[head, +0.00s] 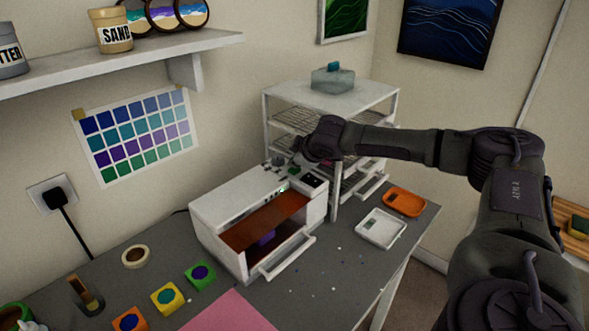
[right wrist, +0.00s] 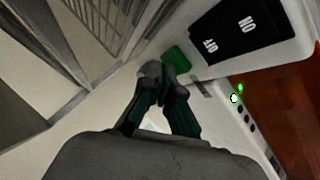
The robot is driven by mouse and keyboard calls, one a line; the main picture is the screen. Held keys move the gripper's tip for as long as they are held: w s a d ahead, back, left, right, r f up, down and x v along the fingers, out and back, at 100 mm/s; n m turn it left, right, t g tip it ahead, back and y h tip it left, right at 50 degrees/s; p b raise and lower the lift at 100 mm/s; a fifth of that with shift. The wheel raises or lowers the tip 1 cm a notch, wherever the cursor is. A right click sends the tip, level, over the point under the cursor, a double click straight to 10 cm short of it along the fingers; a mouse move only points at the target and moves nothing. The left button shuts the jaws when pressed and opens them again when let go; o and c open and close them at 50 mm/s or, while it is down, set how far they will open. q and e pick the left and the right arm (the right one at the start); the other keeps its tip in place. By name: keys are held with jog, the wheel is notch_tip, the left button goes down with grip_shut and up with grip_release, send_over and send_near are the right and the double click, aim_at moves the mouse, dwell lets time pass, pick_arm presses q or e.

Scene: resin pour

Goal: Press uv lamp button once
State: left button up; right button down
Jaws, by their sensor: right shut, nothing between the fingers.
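The UV lamp (head: 222,206) is a white box on the grey table, with an orange-brown window and its front open. A purple item (head: 266,237) sits inside it. My right gripper (head: 296,167) is over the back right of the lamp's top. In the right wrist view, the right gripper (right wrist: 165,76) is shut and empty. Its fingertips are right beside a green button (right wrist: 176,57) and partly cover it; I cannot tell whether they touch. A black ON/OFF label (right wrist: 228,34) and a lit green light (right wrist: 240,87) are close by. My left gripper is out of view.
A white rack (head: 332,98) with wire shelves stands right behind the lamp. A white tray (head: 381,229) and an orange tray (head: 404,203) lie to the right. Several coloured blocks, a tape roll (head: 135,257) and a pink sheet (head: 230,312) lie at the front left.

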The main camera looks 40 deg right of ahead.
aim_at(295, 170)
jog(key=shift+f, duration=0.3)
dwell(0.4)
jog(key=shift+r+p, duration=0.85)
jog(key=shift+p, duration=0.2)
notch_tip(295, 170, up, 5)
jog(key=p, duration=0.5)
jog(key=shift+r+p, duration=0.1)
jog(key=shift+p, duration=0.3)
